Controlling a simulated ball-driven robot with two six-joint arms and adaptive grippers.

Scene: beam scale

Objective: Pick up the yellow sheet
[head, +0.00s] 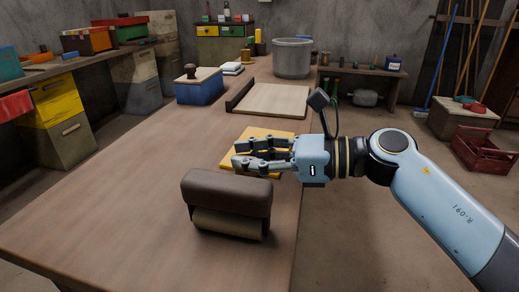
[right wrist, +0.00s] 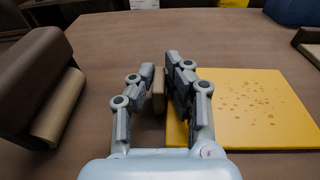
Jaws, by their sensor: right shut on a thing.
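The yellow sheet (head: 250,143) lies on the wooden table, partly hidden under my right gripper in the head view. In the right wrist view the yellow sheet (right wrist: 255,108) lies flat, with darker spots on it, to the right of the fingers. My right gripper (head: 262,149) reaches in from the right, low over the sheet. In the right wrist view the right gripper (right wrist: 160,95) is shut on a small tan piece (right wrist: 158,88) beside the sheet's left edge. One finger overlaps that edge; whether it touches the sheet I cannot tell. My left gripper is not in view.
A brown block with a tan roller (head: 228,205) stands close in front of the right gripper. A shallow wooden tray (head: 272,98) and a blue box (head: 200,90) stand further back. The left part of the table (head: 120,175) is clear.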

